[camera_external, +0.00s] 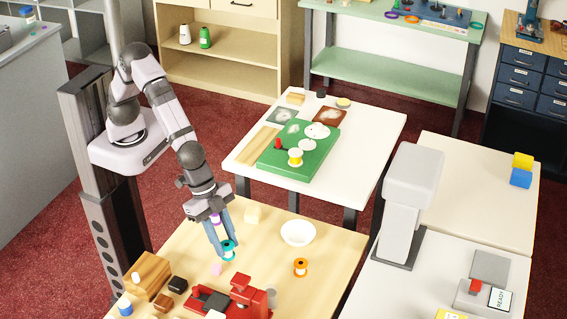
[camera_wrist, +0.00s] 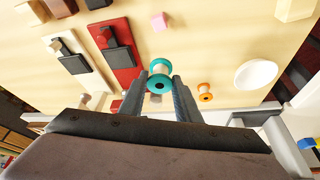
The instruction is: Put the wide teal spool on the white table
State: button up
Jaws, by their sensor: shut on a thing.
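The teal spool (camera_external: 228,251) is between the fingertips of my gripper (camera_external: 226,246), over the light wood table (camera_external: 325,245). My gripper is shut on it. In the wrist view the teal spool (camera_wrist: 160,66) shows between the two finger ends (camera_wrist: 160,82), its hole facing the camera. I cannot tell whether it is clear of the tabletop. A white table (camera_external: 368,135) stands beyond the wood table, with bare surface at its right side.
An orange spool (camera_external: 300,267), a white bowl (camera_external: 298,233), a pink block (camera_external: 216,269) and a red device (camera_external: 240,296) are on the wood table. A green board (camera_external: 320,150) with spools and pads covers the white table's left part. A grey-white machine (camera_external: 410,190) stands at right.

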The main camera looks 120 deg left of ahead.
jog(key=shift+f+p, duration=0.8)
jog(key=shift+f, duration=3.75)
jog(key=shift+f, duration=0.15)
jog(key=o, duration=1.1)
jog(key=shift+o, duration=0.2)
